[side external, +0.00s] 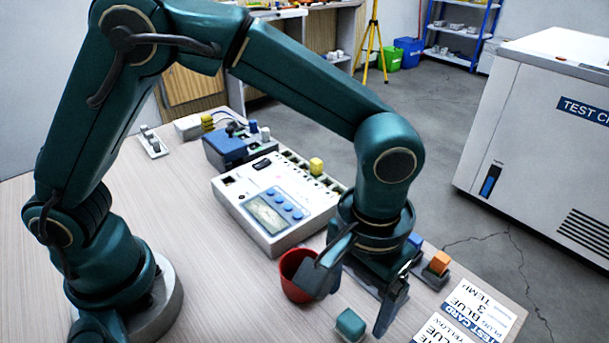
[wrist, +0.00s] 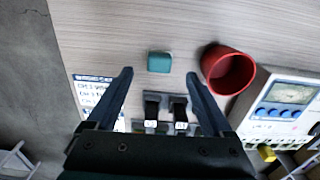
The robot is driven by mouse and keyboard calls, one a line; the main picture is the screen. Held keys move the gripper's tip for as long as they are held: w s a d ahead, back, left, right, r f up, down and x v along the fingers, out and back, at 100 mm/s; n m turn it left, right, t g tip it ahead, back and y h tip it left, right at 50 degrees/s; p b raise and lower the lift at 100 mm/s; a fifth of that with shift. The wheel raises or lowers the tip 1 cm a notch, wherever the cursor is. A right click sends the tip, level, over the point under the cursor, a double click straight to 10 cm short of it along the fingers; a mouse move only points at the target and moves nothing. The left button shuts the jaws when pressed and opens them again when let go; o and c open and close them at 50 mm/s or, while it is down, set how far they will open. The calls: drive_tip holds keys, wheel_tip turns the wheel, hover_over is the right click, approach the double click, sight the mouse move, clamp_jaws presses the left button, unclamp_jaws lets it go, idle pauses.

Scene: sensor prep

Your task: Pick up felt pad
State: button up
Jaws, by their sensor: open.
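The felt pad looks like a small teal block with rounded edges (side external: 350,325) and lies on the table near the front edge of the side view. In the wrist view the pad (wrist: 159,62) shows just beyond and between my fingertips. My gripper (side external: 349,313) is open and empty, its fingers pointing down above the table by the pad. In the wrist view both fingers of my gripper (wrist: 159,73) are spread wider than the pad. Nothing hides the pad in either view.
A red cup (side external: 294,274) stands close to one finger and the pad. A white meter box (side external: 263,228) sits behind it. An orange block (side external: 439,262) on a dark holder and printed cards (side external: 478,312) lie to the right. Bare table (side external: 235,310) extends left.

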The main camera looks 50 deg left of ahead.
sight(352, 320)
drive_tip(key=shift+s+f, duration=0.1)
drive_tip(key=shift+f, duration=2.45)
clamp_jaws()
